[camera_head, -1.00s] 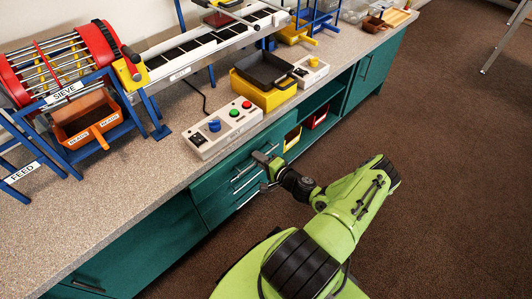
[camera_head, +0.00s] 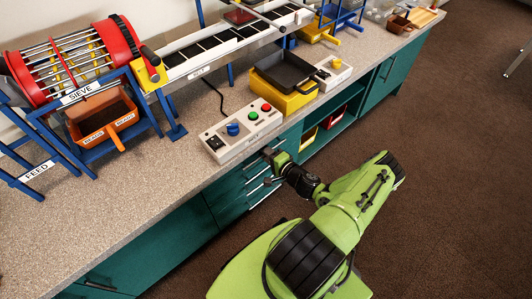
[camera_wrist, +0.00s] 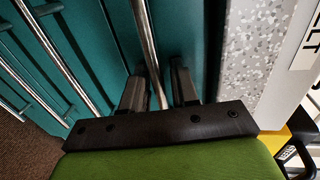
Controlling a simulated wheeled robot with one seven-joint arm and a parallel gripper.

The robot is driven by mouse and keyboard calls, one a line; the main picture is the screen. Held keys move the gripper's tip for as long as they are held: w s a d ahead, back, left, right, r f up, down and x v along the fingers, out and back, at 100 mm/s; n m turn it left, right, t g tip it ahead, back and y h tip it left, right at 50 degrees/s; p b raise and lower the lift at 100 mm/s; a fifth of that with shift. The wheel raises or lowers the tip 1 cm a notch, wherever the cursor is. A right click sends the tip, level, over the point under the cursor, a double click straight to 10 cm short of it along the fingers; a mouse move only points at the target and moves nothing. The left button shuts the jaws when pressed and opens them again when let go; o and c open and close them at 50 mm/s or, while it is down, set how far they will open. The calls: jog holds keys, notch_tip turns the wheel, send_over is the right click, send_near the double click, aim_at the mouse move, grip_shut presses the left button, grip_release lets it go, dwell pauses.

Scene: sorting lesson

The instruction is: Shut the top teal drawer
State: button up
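The teal drawer stack (camera_head: 228,188) stands under the counter's front edge, with metal bar handles one above another. My gripper (camera_head: 272,158) is at the front of the top drawer, just below the counter edge. In the wrist view, the top teal drawer (camera_wrist: 192,25) has a long metal handle (camera_wrist: 147,40) that runs between the two dark fingers of my gripper (camera_wrist: 160,85). The fingers are apart, with a gap beside the bar, closer to the left finger. The gripper hides part of the drawer front, and how far the drawer stands out is hard to tell.
The speckled counter (camera_head: 130,215) overhangs close to my gripper. On it stand a control box (camera_head: 240,130), a yellow bin with a black tray (camera_head: 285,95) and a sieve machine (camera_head: 75,65). Open shelves (camera_head: 335,118) lie right of the drawers. The brown floor (camera_head: 450,200) is clear at right.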

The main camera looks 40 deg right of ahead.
jog(key=s+r+p, duration=0.3)
jog(key=s+p, duration=0.1)
jog(key=s, duration=1.1)
jog(key=shift+s+d, duration=0.2)
jog(key=w+a+r+n+g+y+p, duration=0.15)
jog(key=a+r+n+g, duration=0.3)
jog(key=r, duration=0.45)
jog(key=w+a+r+n+g+y+p, duration=0.1)
jog(key=w+a+r+n+g+p, duration=0.3)
jog(key=r, duration=0.5)
jog(key=w+a+r+n+g+y+p, duration=0.1)
jog(key=a+r+n+g+y, duration=0.15)
jog(key=r+n+g, duration=0.5)
jog(key=s+a+r+t+h+p, duration=0.2)
jog(key=s+a+r, duration=0.3)
jog(key=r, duration=0.6)
jog(key=s+a+r+n+t+h+p, duration=0.1)
jog(key=s+a+r+t+h+p, duration=0.2)
jog(key=r, duration=0.9)
jog(key=s+a, duration=0.3)
jog(key=shift+s+n+t+h, duration=0.2)
jog(key=shift+n+t+h, duration=0.1)
jog(key=shift+t, duration=0.1)
jog(key=shift+r, duration=0.1)
